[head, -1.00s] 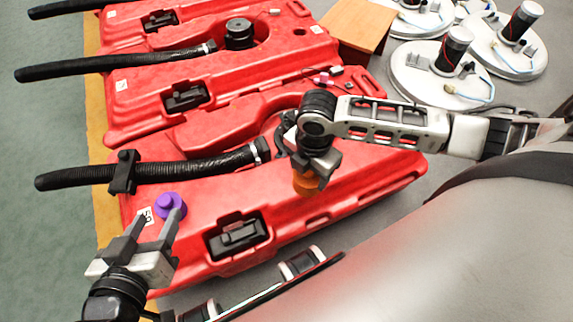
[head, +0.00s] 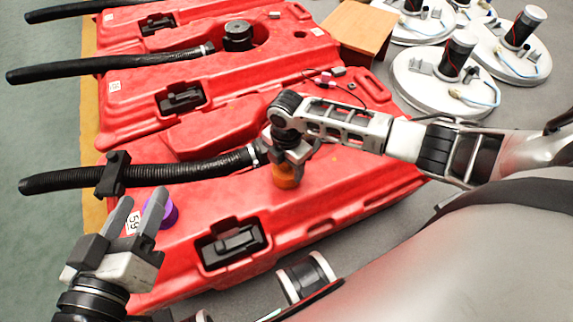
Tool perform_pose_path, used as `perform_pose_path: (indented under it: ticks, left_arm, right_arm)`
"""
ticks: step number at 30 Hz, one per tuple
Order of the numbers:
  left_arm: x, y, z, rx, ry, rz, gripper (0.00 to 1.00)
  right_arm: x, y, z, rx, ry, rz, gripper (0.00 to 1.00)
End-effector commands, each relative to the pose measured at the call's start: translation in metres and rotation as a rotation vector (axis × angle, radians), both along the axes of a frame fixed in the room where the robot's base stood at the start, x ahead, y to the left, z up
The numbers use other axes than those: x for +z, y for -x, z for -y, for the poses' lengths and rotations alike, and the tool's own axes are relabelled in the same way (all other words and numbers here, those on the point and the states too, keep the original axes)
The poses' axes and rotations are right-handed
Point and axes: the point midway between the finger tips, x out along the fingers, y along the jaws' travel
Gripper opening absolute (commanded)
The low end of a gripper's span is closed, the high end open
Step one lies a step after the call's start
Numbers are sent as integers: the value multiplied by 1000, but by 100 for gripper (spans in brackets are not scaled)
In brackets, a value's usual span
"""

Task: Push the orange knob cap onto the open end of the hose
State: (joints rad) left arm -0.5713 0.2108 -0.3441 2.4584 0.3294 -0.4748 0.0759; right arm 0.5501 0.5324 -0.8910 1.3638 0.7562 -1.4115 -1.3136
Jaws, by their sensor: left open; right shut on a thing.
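The black ribbed hose (head: 185,172) lies across the front red tank (head: 340,200). Its left end (head: 26,186) sticks out past the tank's left edge, and a black clamp (head: 113,176) sits around it. The orange knob cap (head: 285,178) is held below my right gripper (head: 289,162), which is shut on it above the tank, to the right of the hose's right end. My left gripper (head: 141,207) is open and empty, in front of the hose near the clamp. It partly hides a purple knob (head: 168,213) on the tank.
More red tanks (head: 150,60) with black hoses stand behind. White round parts (head: 430,78) lie at the back right beside a wooden block (head: 357,40). A black latch (head: 232,242) is set in the front tank. Green floor lies free at the left.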

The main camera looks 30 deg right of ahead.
Motion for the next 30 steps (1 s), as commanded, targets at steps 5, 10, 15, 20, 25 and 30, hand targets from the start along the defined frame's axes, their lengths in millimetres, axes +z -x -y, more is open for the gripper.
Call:
perform_pose_path:
  ticks: [5,10,15,20,25,30]
  left_arm:
    - [0,0,0,0,0,0,51]
    - [-1,0,0,0,4,-1,51]
    - [-1,0,0,0,4,-2,51]
    - [-1,0,0,0,4,-2,51]
    - [-9,1,2,-5,32,-4,51]
    - [9,0,-1,3,-27,-1,51]
  right_arm:
    - [0,0,0,0,0,0,38]
    - [-4,0,0,0,0,0,64]
    - [-4,0,0,1,-1,0,83]
    - [-4,0,0,0,-1,0,83]
    - [-8,0,0,1,0,1,83]
    - [36,-2,-1,1,-3,2,83]
